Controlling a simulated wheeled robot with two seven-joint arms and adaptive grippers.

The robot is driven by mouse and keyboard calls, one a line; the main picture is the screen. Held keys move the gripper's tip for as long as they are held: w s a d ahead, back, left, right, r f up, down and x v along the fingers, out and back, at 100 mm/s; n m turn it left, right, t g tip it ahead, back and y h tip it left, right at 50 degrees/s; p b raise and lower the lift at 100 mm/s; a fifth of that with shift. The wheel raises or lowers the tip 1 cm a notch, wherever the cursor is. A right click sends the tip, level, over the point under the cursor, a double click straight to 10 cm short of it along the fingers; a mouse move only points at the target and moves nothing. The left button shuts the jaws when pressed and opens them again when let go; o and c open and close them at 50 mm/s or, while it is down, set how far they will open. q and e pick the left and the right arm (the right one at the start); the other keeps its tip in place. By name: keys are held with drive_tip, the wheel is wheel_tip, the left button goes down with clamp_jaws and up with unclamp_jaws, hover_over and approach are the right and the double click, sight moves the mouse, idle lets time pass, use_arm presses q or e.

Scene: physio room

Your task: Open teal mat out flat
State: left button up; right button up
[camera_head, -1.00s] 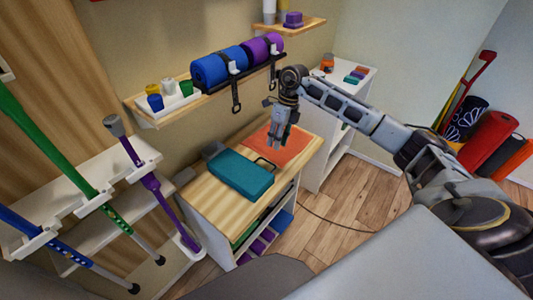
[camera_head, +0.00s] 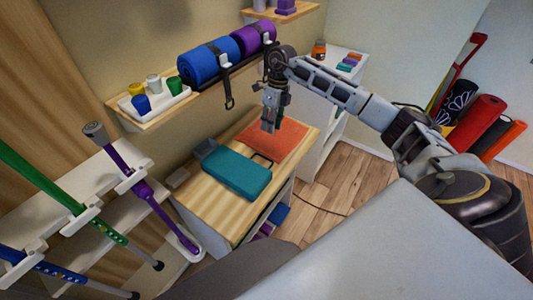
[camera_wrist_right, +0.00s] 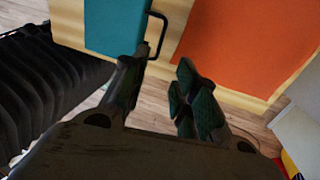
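The teal mat (camera_head: 237,173) lies folded into a thick pad on the wooden top (camera_head: 203,206) of a low cabinet; it shows in part in the right wrist view (camera_wrist_right: 113,24). A black handle loop (camera_wrist_right: 158,32) sticks out from its edge towards the flat orange piece (camera_head: 274,141) beside it. My right gripper (camera_head: 270,127) hangs above the cabinet top, fingers down, over the orange piece and apart from the mat. In the wrist view its fingers (camera_wrist_right: 163,66) stand apart with nothing between them, just short of the handle in the picture. My left gripper is not in view.
A shelf (camera_head: 158,117) with a blue roll (camera_head: 207,62), a purple roll (camera_head: 250,38) and cups runs behind the cabinet. Crutches (camera_head: 140,180) stand on a rack at left. A white unit (camera_head: 335,110) stands beyond the cabinet. A pale grey surface (camera_head: 370,245) fills the near right.

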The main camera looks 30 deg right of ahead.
drive_tip(key=p+x, duration=0.1)
drive_tip(key=x, duration=1.1)
drive_tip(key=shift+s, duration=0.1)
drive_tip(key=shift+a+f, duration=0.1)
drive_tip(key=shift+f, duration=0.25)
drive_tip(key=shift+a+f, duration=0.1)
drive_tip(key=shift+f, duration=0.3)
clamp_jaws()
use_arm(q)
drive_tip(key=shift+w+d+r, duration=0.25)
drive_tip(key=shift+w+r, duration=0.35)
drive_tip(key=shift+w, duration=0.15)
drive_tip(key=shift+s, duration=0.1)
